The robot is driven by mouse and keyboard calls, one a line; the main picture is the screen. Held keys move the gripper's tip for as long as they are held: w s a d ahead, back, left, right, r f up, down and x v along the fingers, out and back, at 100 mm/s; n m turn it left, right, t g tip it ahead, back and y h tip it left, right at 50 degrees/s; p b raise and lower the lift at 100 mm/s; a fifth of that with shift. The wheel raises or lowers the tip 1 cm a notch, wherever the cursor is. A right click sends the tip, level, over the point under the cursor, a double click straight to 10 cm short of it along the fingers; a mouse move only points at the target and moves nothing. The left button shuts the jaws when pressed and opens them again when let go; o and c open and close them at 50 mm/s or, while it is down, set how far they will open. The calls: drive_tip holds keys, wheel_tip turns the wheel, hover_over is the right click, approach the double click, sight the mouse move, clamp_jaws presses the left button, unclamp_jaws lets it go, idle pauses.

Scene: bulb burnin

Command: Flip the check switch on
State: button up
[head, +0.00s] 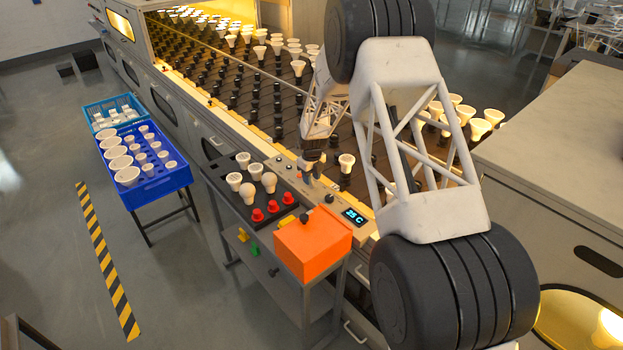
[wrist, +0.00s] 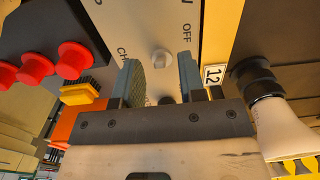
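The check switch (wrist: 160,60) is a small pale knob or lever on the cream control panel (wrist: 145,20). In the wrist view it stands between the fingertip ends of my gripper (wrist: 159,72), with "OFF" printed to its right and a partly hidden "CH…" label to its left. My gripper is open, one finger on either side of the switch, with a gap to each; contact is not visible. In the head view my gripper (head: 312,172) is low over the panel, left of the "25 C" display (head: 354,215), and the switch cannot be made out there.
A dark tray with bulbs (head: 248,192) and red caps (head: 273,206) lies left of the panel, beside an orange box (head: 313,243). In the wrist view, a socketed bulb (wrist: 285,120) stands close right of my gripper, near a "12" tag (wrist: 214,75). Blue crates (head: 145,185) stand farther left.

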sight(313, 184)
drive_tip(key=shift+f, duration=0.35)
clamp_jaws()
drive_tip(key=shift+s+d+r+t+y, duration=0.15)
drive_tip(key=shift+t+y, duration=0.25)
drive_tip(key=shift+s+d+t+y, duration=0.25)
drive_tip(key=shift+t+y, duration=0.45)
drive_tip(key=shift+s+d+t+y, duration=0.25)
drive_tip(key=shift+t+y, duration=0.55)
drive_tip(key=shift+s+d+f+t+y, duration=0.15)
drive_tip(key=shift+s+d+t+y, duration=0.1)
drive_tip(key=shift+t+y, duration=0.45)
drive_tip(key=shift+s+d+f+t+y, duration=0.1)
drive_tip(key=shift+s+d+t+y, duration=0.15)
drive_tip(key=shift+t+y, duration=0.45)
